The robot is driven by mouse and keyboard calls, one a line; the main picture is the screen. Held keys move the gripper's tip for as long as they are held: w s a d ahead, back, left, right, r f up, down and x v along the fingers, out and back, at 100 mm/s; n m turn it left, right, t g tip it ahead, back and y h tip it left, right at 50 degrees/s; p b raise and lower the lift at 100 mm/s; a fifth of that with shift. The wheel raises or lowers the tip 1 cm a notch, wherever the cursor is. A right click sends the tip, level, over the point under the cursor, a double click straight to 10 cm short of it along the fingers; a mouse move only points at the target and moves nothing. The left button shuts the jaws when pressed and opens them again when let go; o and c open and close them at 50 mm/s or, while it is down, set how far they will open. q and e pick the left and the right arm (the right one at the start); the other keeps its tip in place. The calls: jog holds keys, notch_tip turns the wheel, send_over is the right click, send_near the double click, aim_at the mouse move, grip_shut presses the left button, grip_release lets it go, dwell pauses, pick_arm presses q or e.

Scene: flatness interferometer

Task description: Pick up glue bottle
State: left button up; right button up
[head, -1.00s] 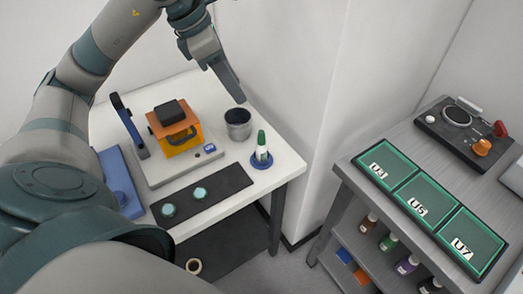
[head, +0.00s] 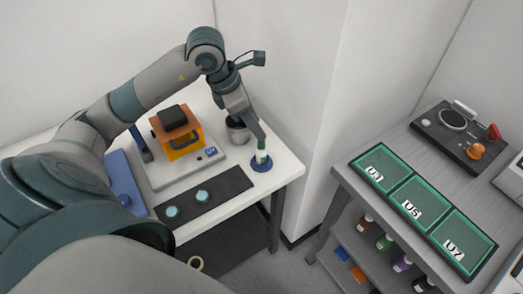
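The glue bottle (head: 261,157) is white with a green cap. It stands upright on a round blue base (head: 262,167) near the right front corner of the white table (head: 222,217). My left gripper (head: 259,136) comes down from the upper left, with its fingertips at the bottle's cap and hiding part of it. I cannot tell whether the fingers touch the bottle or how far apart they are. My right gripper is out of view.
An orange device (head: 184,147) and a black strip (head: 224,191) with two teal discs lie further left. A grey bench (head: 344,165) with green trays stands right.

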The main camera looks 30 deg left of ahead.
aim_at(261, 151)
pick_arm(q)
jog(key=shift+f, duration=0.2)
jog(key=shift+d+f+p, duration=0.3)
jog(key=shift+f+p, duration=0.3)
jog(key=shift+p, duration=0.1)
jog(key=p+x, duration=0.1)
jog(key=x, duration=0.2)
jog(key=shift+s+d+p, duration=0.1)
jog(key=shift+s+p, duration=0.1)
jog(key=shift+p, duration=0.1)
jog(key=shift+w+f, duration=0.2)
jog(key=shift+f, duration=0.25)
grip_shut()
